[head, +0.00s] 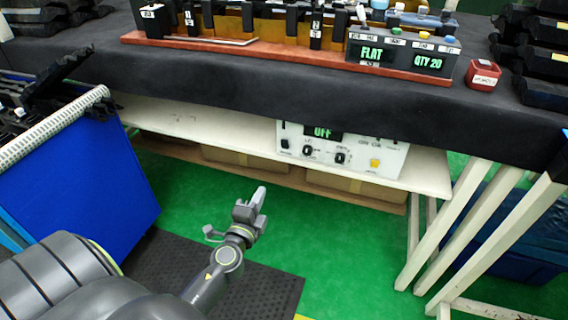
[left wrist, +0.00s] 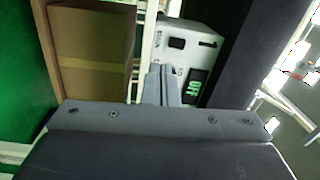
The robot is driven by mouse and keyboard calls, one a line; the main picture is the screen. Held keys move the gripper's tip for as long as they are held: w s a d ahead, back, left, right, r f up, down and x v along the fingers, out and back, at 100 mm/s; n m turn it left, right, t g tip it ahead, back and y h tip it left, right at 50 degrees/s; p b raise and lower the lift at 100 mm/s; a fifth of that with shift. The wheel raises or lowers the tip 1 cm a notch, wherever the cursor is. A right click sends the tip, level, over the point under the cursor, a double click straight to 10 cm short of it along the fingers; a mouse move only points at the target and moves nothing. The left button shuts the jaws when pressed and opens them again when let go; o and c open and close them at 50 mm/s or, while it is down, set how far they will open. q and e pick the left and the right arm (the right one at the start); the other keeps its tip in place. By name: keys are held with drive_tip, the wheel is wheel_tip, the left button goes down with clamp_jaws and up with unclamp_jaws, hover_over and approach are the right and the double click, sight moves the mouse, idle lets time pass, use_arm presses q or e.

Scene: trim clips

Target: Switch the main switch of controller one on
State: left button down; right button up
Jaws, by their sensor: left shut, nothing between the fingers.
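A white controller box (head: 362,166) stands on the shelf under the bench, and its display (head: 323,132) reads OFF. My right gripper is not in view.
The bench (head: 230,86) with a black cover overhangs the white shelf (head: 225,129). Cardboard boxes (head: 245,159) sit below the shelf. A blue bin (head: 85,175) is at the left; white table legs (head: 465,225) stand at the right.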

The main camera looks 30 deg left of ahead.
sight(284, 143)
use_arm(q)
drive_tip(key=shift+w+d+r+m+t+b, duration=0.15)
drive_tip(key=shift+d+r+m+t+b, duration=0.15)
drive_tip(key=shift+r, duration=0.4)
drive_tip(key=shift+w+d+r+m+t+b, duration=0.1)
drive_tip(key=shift+d+r+m+t+b, duration=0.2)
drive_tip(key=shift+r, duration=0.35)
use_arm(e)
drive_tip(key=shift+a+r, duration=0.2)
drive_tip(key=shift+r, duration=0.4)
use_arm(q)
drive_tip(key=shift+a, duration=0.1)
